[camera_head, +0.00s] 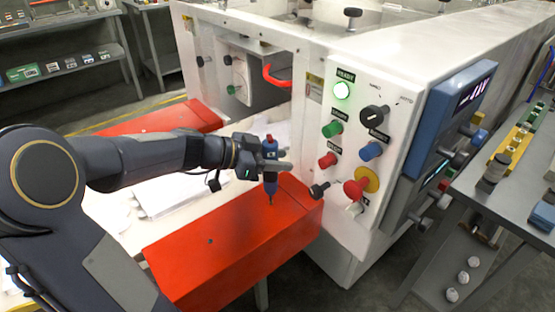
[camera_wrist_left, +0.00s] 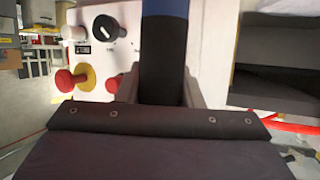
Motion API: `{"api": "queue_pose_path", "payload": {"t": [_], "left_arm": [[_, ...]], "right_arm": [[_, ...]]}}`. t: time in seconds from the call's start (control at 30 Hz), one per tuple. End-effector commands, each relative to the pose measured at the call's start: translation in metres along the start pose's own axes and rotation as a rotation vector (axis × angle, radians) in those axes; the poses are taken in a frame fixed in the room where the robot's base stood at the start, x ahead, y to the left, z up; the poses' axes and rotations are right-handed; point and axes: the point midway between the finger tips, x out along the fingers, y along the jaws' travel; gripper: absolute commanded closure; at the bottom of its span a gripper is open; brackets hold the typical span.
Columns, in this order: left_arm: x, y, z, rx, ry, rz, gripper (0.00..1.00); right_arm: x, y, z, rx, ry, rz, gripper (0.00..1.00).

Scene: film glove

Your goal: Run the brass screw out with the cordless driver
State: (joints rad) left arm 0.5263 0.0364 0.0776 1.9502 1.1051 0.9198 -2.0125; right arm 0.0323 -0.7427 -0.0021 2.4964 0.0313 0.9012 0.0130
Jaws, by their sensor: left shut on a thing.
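My left gripper (camera_head: 264,168) is shut on the blue cordless driver (camera_head: 270,186), above the red guard (camera_head: 225,250). The driver stands about upright, its thin bit pointing down at the guard's top near the back right end. Whether the bit touches the guard or a screw I cannot tell. The brass screw cannot be made out at the bit tip. A small dark spot (camera_head: 210,241) shows farther left on the guard's top. In the left wrist view the driver's dark body (camera_wrist_left: 163,65) stands between the fingers. My right gripper is not in view.
The white machine's control panel (camera_head: 345,140) stands close right of the driver, with a red knob (camera_head: 354,188) and a black knob (camera_head: 320,190) jutting out. A second red guard (camera_head: 165,125) lies behind my left arm. A grey bench (camera_head: 500,205) stands at the right.

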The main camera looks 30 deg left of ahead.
Motion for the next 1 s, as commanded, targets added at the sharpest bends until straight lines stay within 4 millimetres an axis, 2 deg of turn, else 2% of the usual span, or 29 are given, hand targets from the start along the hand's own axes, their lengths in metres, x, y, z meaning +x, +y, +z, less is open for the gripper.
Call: {"api": "queue_pose_path", "payload": {"t": [1.0], "left_arm": [[0.0001,-0.0003,0.0002,0.001,0.002,-0.001,0.89]], "right_arm": [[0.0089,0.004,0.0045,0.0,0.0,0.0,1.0]]}}
